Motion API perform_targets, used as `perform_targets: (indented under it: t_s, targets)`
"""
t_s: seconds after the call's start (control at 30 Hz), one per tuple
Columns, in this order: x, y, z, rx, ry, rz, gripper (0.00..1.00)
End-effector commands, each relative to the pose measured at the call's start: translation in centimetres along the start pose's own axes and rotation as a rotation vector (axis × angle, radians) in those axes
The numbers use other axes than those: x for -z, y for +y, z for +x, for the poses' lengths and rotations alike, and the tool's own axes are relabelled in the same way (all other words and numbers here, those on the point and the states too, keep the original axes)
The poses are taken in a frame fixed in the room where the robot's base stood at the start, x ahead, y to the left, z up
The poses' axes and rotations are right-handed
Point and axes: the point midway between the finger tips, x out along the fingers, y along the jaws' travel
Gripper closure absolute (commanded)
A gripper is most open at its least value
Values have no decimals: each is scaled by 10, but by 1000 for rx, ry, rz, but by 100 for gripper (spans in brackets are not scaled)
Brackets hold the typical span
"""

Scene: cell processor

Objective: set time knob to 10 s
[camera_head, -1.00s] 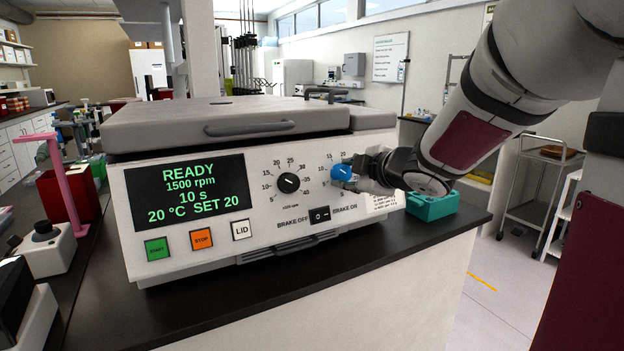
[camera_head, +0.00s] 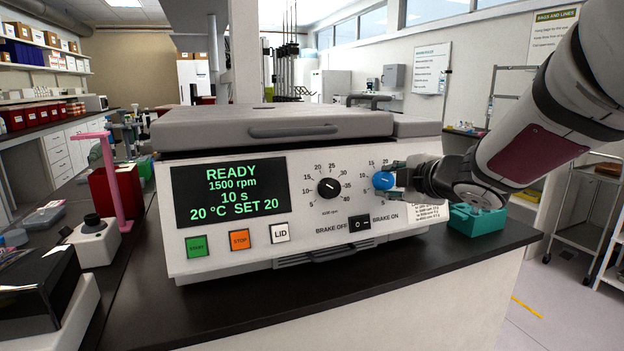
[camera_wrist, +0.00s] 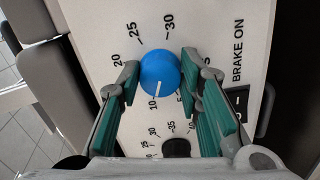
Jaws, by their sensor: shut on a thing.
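The blue time knob (camera_head: 383,180) is on the right part of the front panel of a white cell processor (camera_head: 200,262). My gripper (camera_head: 393,180) reaches it from the right and is shut on it. In the wrist view, the green-padded fingers of my gripper (camera_wrist: 160,82) flank the blue knob (camera_wrist: 160,70). The knob's white pointer line points at the 10 mark. The green-lettered display (camera_head: 229,190) reads READY, 1500 rpm, 10 s, 20 °C SET 20. Part of the knob's scale is hidden behind the fingers in the head view.
A black speed knob (camera_head: 329,188) is left of the blue knob. A brake switch (camera_head: 360,225) is below. Green START (camera_head: 197,246), orange STOP (camera_head: 240,240) and white LID (camera_head: 280,233) buttons line the lower panel. A teal box (camera_head: 478,219) stands right of the machine.

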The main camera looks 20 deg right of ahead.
Motion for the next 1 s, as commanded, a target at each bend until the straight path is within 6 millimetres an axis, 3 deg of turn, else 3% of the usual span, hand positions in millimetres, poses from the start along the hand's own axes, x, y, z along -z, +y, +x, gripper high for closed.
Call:
perform_targets:
  t_s: [0.03, 0.1, 0.13, 0.53, 0.67, 1.0]
  targets:
    - [0, -1, 0, 2, 0, 0, 65]
    - [0, -1, 0, 2, 0, 0, 49]
    - [0, -1, 0, 2, 0, 0, 47]
    - [0, 0, -6, 0, 0, 0, 47]
    - [0, 1, -23, -2, 0, 0, 47]
    - [0, 1, -87, -4, 0, -1, 47]
